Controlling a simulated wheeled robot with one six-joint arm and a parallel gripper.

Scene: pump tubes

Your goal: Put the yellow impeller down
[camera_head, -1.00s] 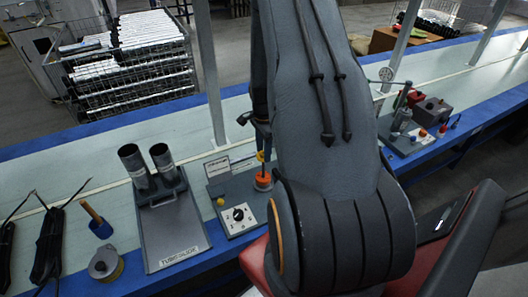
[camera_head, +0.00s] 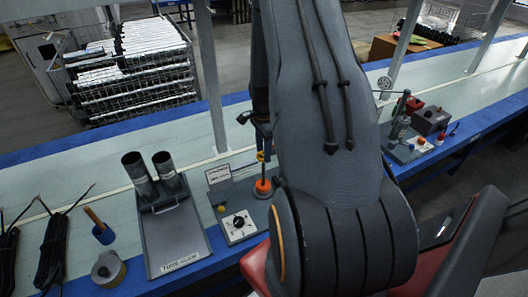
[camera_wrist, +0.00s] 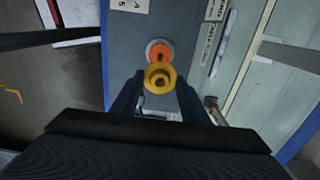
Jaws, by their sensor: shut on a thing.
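My gripper (camera_wrist: 160,88) points down, its two fingers on either side of the yellow impeller (camera_wrist: 160,77), a round ring with a hole in its middle. It is shut on the impeller. In the wrist view an orange round piece (camera_wrist: 157,49) lies just beyond the impeller, on a pale round base. In the head view my gripper (camera_head: 262,140) holds the small yellow impeller (camera_head: 261,156) above the orange piece (camera_head: 263,184). A thin upright rod shows between them. The impeller and the orange piece are apart. My arm hides part of the bench to the right.
A grey control plate with a black dial (camera_head: 239,222) and yellow button is at the bench's front edge. A small sign (camera_head: 218,174) stands behind it. A two-tube gauge stand (camera_head: 178,240) is to the left. A grey post (camera_head: 215,100) rises behind.

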